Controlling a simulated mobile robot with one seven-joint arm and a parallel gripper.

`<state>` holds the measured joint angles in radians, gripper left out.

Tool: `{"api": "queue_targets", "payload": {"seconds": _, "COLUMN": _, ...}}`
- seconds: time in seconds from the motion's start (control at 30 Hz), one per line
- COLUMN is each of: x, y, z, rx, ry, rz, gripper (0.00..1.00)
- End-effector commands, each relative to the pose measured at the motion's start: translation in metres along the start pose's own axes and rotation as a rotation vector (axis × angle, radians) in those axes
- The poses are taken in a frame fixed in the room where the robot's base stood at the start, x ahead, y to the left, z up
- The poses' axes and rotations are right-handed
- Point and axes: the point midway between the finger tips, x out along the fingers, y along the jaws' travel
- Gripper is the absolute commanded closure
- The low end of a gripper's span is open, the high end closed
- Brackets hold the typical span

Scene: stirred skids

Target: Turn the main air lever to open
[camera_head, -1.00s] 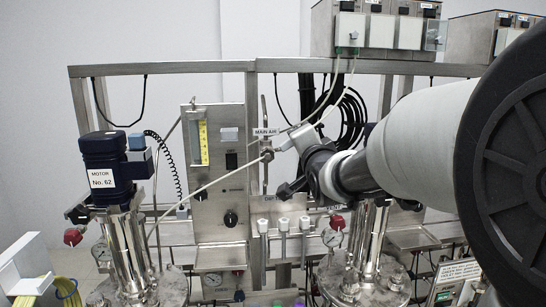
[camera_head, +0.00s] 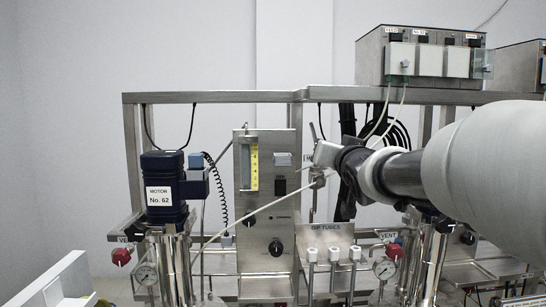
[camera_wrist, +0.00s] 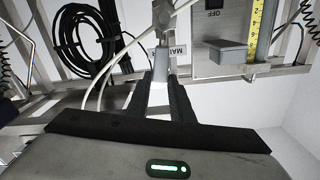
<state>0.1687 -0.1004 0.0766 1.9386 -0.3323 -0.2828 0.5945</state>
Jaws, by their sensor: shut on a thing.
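The main air lever shows in the wrist view as a grey handle (camera_wrist: 161,62) on a metal valve stem, its end between the two dark fingers of my gripper (camera_wrist: 160,88). My gripper is shut on it. In the head view my gripper (camera_head: 318,156) is at the valve just right of the instrument panel, and it hides most of the lever. The MAIN AIR label is mostly covered in the head view; part of it (camera_wrist: 181,49) shows beside the lever in the wrist view. I cannot tell the lever's exact angle.
The instrument panel (camera_head: 267,225) with a yellow gauge stands close left of my gripper. A thin pale hose (camera_head: 235,225) crosses in front of it. Dip tubes (camera_head: 334,254) stand below. The blue motor (camera_head: 163,185) is at left, black cable coils (camera_wrist: 85,45) behind.

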Motion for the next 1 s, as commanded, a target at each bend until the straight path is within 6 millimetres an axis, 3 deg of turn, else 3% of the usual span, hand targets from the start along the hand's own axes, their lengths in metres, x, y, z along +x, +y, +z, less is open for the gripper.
{"api": "queue_targets", "payload": {"seconds": 0.67, "x": 0.0001, "y": -0.0049, "z": -0.0036, "rx": -0.066, "ry": 0.006, "rz": -0.008, "gripper": 1.0}}
{"api": "queue_targets", "payload": {"seconds": 0.7, "x": 0.0001, "y": -0.0049, "z": -0.0035, "rx": -0.065, "ry": 0.006, "rz": -0.008, "gripper": 0.76}}
{"api": "queue_targets", "payload": {"seconds": 0.8, "x": 0.0001, "y": -0.0042, "z": -0.003, "rx": -0.065, "ry": 0.005, "rz": -0.007, "gripper": 0.6}}
{"api": "queue_targets", "payload": {"seconds": 1.0, "x": 0.0001, "y": -0.0024, "z": -0.0016, "rx": -0.066, "ry": 0.002, "rz": -0.004, "gripper": 0.6}}
